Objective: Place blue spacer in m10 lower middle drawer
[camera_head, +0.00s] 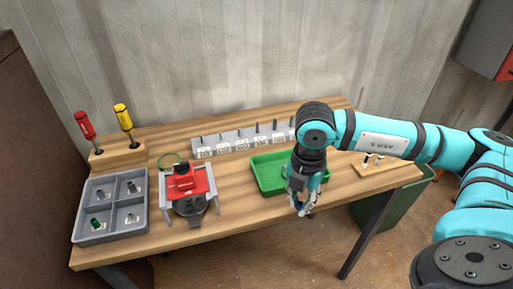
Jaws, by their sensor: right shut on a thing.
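My right gripper (303,207) points down at the front right of the table, by the near right side of the green tray. It is shut on a small bluish thing that looks like the blue spacer (297,203), mostly hidden by the fingers. A grey block with several white labels and upright pegs (240,140) stands at the back of the table. I cannot make out a drawer marked m10. My left gripper is out of view.
The green tray (264,178) lies right of centre. A red and grey fixture (187,183) stands left of centre. A grey four-compartment tray (80,238) holds small parts. A wooden block with screwdrivers (117,155) is at back left. The table's front middle is clear.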

